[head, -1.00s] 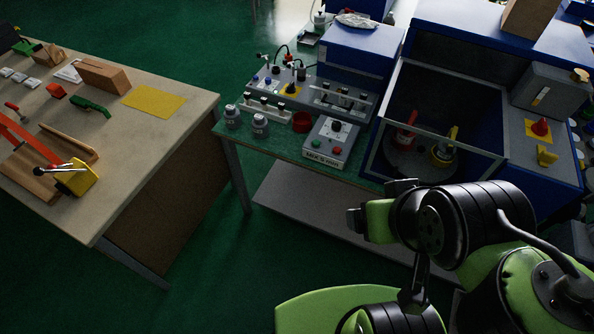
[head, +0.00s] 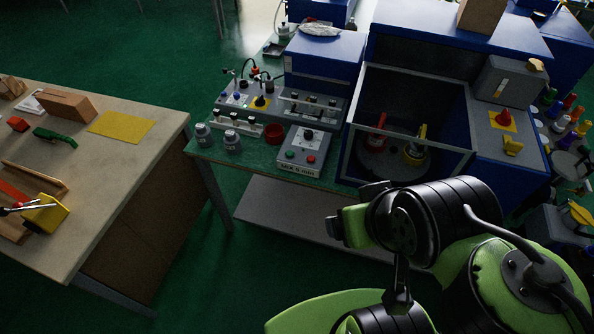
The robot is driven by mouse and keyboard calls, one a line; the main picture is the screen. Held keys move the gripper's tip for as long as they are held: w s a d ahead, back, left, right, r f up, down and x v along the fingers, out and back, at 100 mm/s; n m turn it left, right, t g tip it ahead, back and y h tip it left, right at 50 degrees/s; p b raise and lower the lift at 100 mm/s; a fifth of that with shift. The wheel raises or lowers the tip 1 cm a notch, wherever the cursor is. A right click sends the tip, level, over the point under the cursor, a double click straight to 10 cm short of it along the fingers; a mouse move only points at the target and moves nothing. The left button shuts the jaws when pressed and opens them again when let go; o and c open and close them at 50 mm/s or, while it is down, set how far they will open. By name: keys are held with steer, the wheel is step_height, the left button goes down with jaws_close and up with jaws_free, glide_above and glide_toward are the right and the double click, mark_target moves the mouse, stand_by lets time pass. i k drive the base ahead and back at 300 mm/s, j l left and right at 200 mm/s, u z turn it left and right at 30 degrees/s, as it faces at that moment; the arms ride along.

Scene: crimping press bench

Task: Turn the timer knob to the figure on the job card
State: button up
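A grey control box (head: 285,147) stands near the front edge of the green bench. A small dark timer knob (head: 308,135) is on its upper face, above a green button (head: 290,155) and a red button (head: 311,159). The knob's pointer and scale are too small to read. A pale card (head: 299,170) at the box's front edge seems to read "MIX 6 min". My folded arm (head: 440,220) fills the lower right, in front of the bench and apart from the box. My gripper's fingertips do not show.
A blue cabinet with an open-fronted chamber (head: 358,130) stands right of the box, with a red and a yellow item inside. A wooden table (head: 100,190) is at far left, with green floor between.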

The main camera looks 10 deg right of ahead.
mark_target(308, 135)
steer(key=i+u, duration=0.35)
steer(key=i, duration=0.15)
steer(key=i+l+u, duration=0.15)
steer(key=i+u, duration=0.25)
steer(key=i, duration=0.05)
